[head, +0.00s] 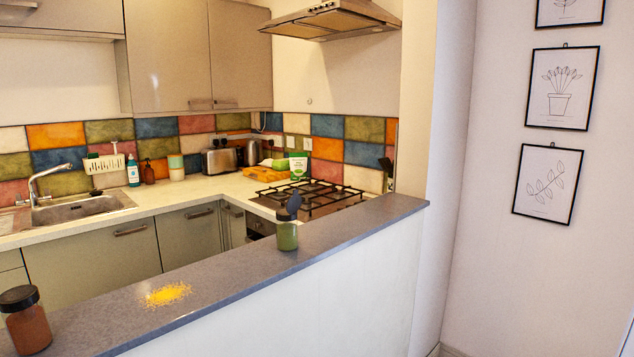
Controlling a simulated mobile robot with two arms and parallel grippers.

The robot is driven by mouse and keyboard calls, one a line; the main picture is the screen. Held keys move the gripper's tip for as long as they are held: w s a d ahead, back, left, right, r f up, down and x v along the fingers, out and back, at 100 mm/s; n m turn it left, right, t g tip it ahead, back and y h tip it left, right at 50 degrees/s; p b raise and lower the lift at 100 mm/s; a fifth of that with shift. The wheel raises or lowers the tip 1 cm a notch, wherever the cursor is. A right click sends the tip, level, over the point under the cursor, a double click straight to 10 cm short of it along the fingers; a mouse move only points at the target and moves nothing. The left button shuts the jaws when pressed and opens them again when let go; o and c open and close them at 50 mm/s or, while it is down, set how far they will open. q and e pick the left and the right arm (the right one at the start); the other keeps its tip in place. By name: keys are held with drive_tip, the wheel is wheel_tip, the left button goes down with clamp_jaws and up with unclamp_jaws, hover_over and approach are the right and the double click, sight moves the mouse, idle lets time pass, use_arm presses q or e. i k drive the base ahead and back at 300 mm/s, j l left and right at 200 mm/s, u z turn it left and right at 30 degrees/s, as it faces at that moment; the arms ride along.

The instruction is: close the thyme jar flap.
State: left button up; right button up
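A small jar with green contents (287,237), which looks like the thyme jar, stands upright on the grey counter ledge near the middle of the head view. Its dark lid has a flap (293,204) that stands up, tilted, above the top, so the flap appears open. The label, if any, is too small to read. Neither of my grippers is in view, and nothing touches the jar.
A jar of reddish-brown spice (27,325) with a black lid stands on the grey ledge (225,268) at the lower left. Yellow powder (167,294) lies spilled between the jars. Behind are a gas hob (312,196) and sink (80,206).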

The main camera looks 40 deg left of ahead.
sight(293, 204)
drive_tip(key=i+z, duration=0.2)
drive_tip(key=i, duration=0.2)
drive_tip(key=i+j+z, duration=0.2)
drive_tip(key=i, duration=0.2)
drive_tip(key=i+z, duration=0.1)
drive_tip(key=z, duration=0.7)
drive_tip(key=i+j+z, duration=0.1)
drive_tip(key=z, duration=0.3)
drive_tip(key=j+z, duration=0.15)
drive_tip(key=z, duration=0.2)
drive_tip(key=j+z, duration=0.1)
drive_tip(key=z, duration=0.5)
drive_tip(key=i+j+z, duration=0.1)
drive_tip(key=z, duration=0.5)
drive_tip(key=j+z, duration=0.15)
drive_tip(key=z, duration=0.5)
drive_tip(key=j+z, duration=0.15)
drive_tip(key=z, duration=0.45)
drive_tip(key=j+z, duration=0.15)
drive_tip(key=z, duration=0.45)
drive_tip(key=j+z, duration=0.1)
drive_tip(key=z, duration=0.5)
drive_tip(key=k+z, duration=0.15)
drive_tip(key=z, duration=0.5)
drive_tip(key=k+z, duration=0.1)
drive_tip(key=z, duration=0.5)
